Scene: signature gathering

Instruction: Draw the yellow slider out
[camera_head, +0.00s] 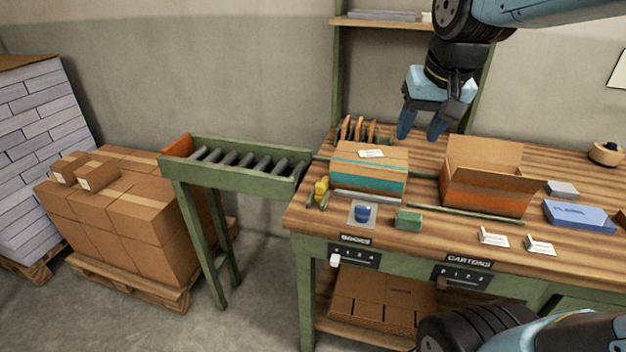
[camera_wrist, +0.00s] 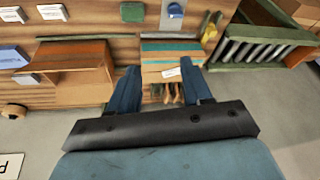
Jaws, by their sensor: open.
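The yellow slider (camera_head: 321,187) is a small yellow block on a green rail at the left end of the wooden bench, beside the closed teal-striped carton. In the wrist view the yellow slider (camera_wrist: 210,30) shows at the upper right, next to the blue cup. My gripper (camera_head: 421,130) is open and empty above the back of the bench, behind and to the right of the slider. In the wrist view my gripper's fingers (camera_wrist: 161,75) are spread on either side of the striped carton's image, well away from the slider.
The striped carton (camera_head: 369,168) stands right of the slider. A blue cup (camera_head: 363,213) and a green block (camera_head: 408,221) lie in front. An open orange-banded carton (camera_head: 488,180) stands farther right. A roller conveyor (camera_head: 248,165) adjoins the bench's left end.

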